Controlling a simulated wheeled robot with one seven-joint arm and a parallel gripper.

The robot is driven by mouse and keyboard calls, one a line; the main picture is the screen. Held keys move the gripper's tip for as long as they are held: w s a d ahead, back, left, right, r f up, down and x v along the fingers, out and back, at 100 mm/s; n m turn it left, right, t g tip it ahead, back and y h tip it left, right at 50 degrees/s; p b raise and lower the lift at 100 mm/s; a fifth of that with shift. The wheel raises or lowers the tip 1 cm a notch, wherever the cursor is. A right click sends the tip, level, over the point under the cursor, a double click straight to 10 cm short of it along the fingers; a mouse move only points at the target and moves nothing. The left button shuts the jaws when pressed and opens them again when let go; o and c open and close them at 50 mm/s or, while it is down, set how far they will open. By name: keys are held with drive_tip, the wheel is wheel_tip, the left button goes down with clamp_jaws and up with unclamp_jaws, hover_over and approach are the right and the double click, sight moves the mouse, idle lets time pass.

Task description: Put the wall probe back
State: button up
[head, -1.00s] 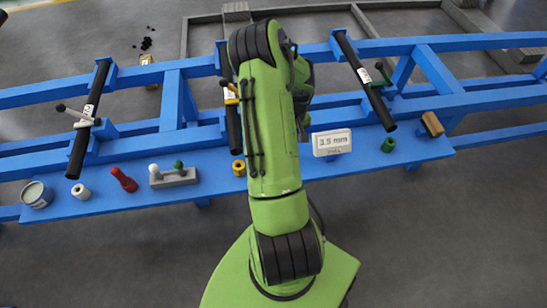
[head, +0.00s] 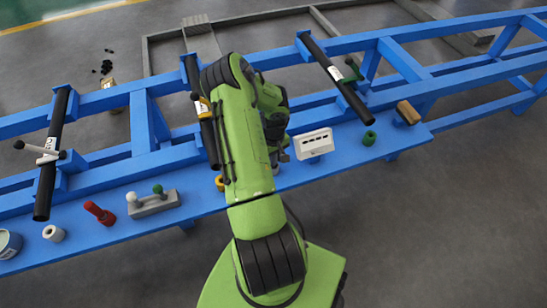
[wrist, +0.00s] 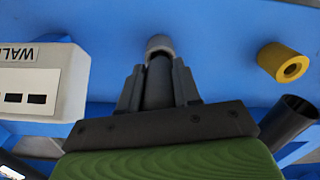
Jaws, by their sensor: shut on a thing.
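In the wrist view my gripper (wrist: 157,72) is shut on the wall probe (wrist: 160,45), a dark rod with a grey tip between the fingers. The tip points away from the gripper toward the blue bench; I cannot tell whether it touches. The white gauge box, labelled WALL (wrist: 35,82), is left of the gripper. In the head view the box (head: 314,143) stands on the bench right of my arm and its display shows dashes. My arm hides most of the gripper and probe there.
A yellow ring (wrist: 283,62) and a black pipe (wrist: 288,118) are right of the gripper. The blue bench also holds a grey block with white and green balls (head: 153,204), a red piece (head: 100,213), a green ring (head: 369,138) and a wooden block (head: 408,112).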

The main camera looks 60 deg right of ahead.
drive_tip(key=shift+f, duration=0.25)
drive_tip(key=o, duration=1.1)
drive_tip(key=shift+r, duration=0.1)
drive_tip(key=shift+c, duration=0.2)
